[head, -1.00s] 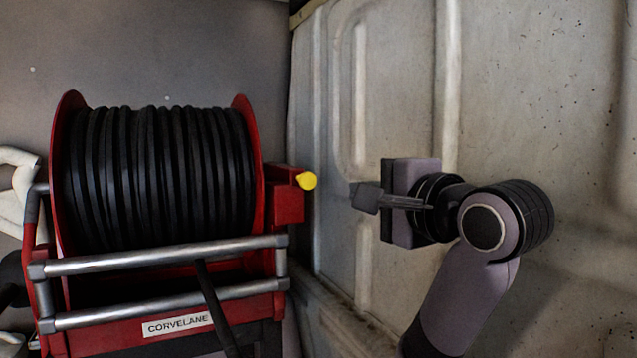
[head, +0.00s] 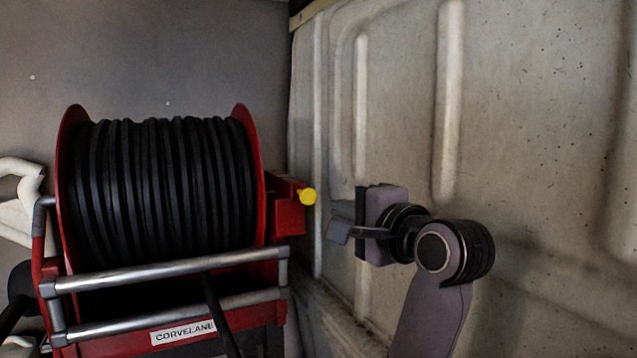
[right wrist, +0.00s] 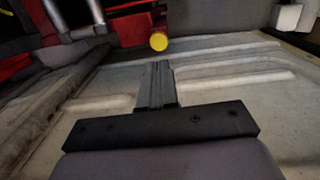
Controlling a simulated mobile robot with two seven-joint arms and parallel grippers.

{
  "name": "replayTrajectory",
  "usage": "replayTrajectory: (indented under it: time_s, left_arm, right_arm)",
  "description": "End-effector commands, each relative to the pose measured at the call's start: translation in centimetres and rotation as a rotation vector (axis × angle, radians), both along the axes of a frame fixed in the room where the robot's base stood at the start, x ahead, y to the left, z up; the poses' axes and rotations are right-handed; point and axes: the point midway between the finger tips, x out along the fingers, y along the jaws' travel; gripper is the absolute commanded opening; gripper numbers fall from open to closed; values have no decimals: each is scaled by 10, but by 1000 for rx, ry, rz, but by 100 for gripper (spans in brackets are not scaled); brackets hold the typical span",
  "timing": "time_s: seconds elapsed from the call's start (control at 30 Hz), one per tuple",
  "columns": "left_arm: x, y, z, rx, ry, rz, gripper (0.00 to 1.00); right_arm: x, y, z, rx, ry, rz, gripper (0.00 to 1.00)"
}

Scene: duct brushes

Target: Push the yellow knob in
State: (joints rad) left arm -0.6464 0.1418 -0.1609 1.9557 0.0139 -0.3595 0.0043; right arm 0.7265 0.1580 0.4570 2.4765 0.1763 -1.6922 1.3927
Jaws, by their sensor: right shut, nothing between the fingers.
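The yellow knob (head: 307,196) sticks out from the right side of the red bracket (head: 289,212) on the hose reel. It also shows in the right wrist view (right wrist: 158,41), beyond my fingertips. My right gripper (head: 338,229) is shut and empty, to the right of the knob and slightly lower in the head view, with a gap between them. In the right wrist view its closed fingers (right wrist: 158,68) point toward the knob without touching it. How far the knob sticks out is hard to tell. My left gripper is not clearly in view.
The red reel (head: 76,150) carries a coiled black hose (head: 165,185), with grey metal bars (head: 170,274) in front. A ribbed, off-white wall panel (head: 540,130) stands close to my right arm. A white pipe (head: 20,180) is at the far left.

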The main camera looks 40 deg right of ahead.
Motion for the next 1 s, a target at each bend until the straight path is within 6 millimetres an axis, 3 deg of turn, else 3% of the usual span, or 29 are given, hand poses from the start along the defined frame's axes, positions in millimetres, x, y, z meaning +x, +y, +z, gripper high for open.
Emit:
replayTrajectory:
  time_s: [0.03,0.27,0.7,1.0]
  left_arm:
    - [0,0,12,1,0,-1,64]
    - [-1,0,36,3,1,-1,64]
    - [-3,1,36,3,5,1,64]
    - [-2,1,38,3,5,2,64]
  right_arm:
    - [1,-1,4,2,5,-1,0]
    - [3,-4,3,4,6,-12,0]
    - [73,-24,-4,3,2,-11,0]
    - [90,-28,-5,2,1,-12,0]
